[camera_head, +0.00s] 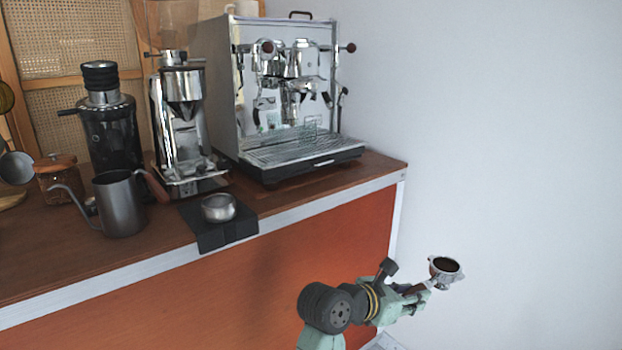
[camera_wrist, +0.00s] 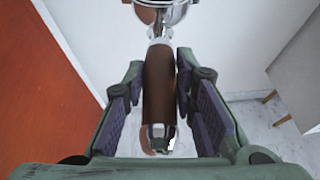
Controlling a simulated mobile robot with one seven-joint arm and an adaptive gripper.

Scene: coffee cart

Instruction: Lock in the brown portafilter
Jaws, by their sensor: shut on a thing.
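The brown portafilter (camera_head: 444,270) has a metal basket with dark content inside, seen in the head view to the right of the cart's front. In the wrist view its brown handle (camera_wrist: 158,88) lies between the fingers of my gripper (camera_wrist: 166,100), with the metal head at the top of the picture. My gripper (camera_head: 415,296) is shut on the handle and holds the portafilter clear of the counter. The espresso machine (camera_head: 290,95) stands at the counter's right end. Its group head (camera_head: 292,95) is at the front, above the drip tray (camera_head: 300,148).
A grinder (camera_head: 182,125), a black grinder (camera_head: 110,130) and a grey kettle (camera_head: 120,203) stand left of the machine. A small metal cup (camera_head: 218,207) sits on a black mat (camera_head: 228,234) at the counter's front edge. The space right of the cart is open up to the white wall.

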